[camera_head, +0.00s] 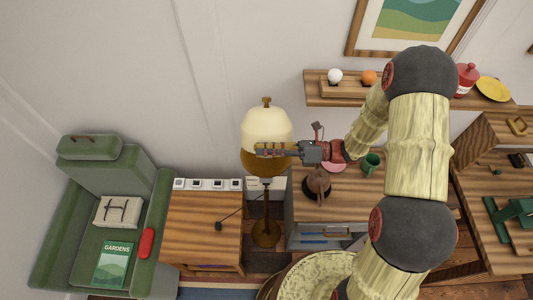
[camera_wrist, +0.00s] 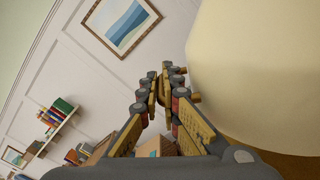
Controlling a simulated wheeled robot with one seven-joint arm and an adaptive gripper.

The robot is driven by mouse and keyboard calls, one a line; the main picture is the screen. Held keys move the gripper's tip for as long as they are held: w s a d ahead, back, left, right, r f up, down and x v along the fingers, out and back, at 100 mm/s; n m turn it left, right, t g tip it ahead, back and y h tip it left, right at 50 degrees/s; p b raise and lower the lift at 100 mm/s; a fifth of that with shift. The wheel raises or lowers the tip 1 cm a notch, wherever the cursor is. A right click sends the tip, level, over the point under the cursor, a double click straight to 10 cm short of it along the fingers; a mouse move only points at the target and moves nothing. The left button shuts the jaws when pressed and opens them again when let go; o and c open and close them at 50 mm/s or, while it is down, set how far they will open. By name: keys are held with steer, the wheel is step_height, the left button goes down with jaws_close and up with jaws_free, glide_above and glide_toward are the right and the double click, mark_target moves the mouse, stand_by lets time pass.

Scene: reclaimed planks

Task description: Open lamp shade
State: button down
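The lamp has a cream shade (camera_head: 266,123) with a brown-gold lower band, a small knob on top and a brown stand (camera_head: 266,215) below. In the wrist view the cream shade (camera_wrist: 265,65) fills the right side, very close to my fingers. My gripper (camera_head: 262,152) is in front of the shade's lower band in the head view. In the wrist view my gripper (camera_wrist: 164,80) has its fingertips close together, with a narrow brown-gold piece between or just behind them. A short brown peg shows beside the right finger. I cannot tell if the fingers touch either.
A green armchair (camera_head: 75,190) and a wooden cabinet (camera_head: 203,225) stand left of the lamp. A wooden desk (camera_head: 335,200) with a green mug (camera_head: 370,163) is to the right. A wall shelf (camera_head: 320,101) holds small items. Open wall lies above the lamp.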

mark_target(266, 114)
steer(key=shift+m, duration=0.8)
steer(key=w+r+p, duration=0.3)
steer(key=r, duration=0.1)
steer(key=shift+w+d, duration=0.1)
steer(key=shift+w, duration=0.2)
steer(key=w+r, duration=0.1)
steer(key=w, duration=0.1)
steer(key=w+r+p, duration=0.1)
steer(key=w, duration=0.1)
steer(key=w+r+p, duration=0.1)
steer(key=w, duration=0.1)
steer(key=shift+w+d+r, duration=0.1)
steer(key=shift+w+d, duration=0.05)
steer(key=shift+w, duration=0.25)
steer(key=shift+w+r, duration=0.2)
steer(key=shift+w, duration=0.65)
steer(key=c, duration=2.2)
jaws_free()
steer(key=shift+c, duration=0.2)
steer(key=shift+d, duration=0.1)
steer(key=d, duration=1.1)
steer(key=shift+s+d, duration=0.2)
steer(key=shift+d, duration=0.2)
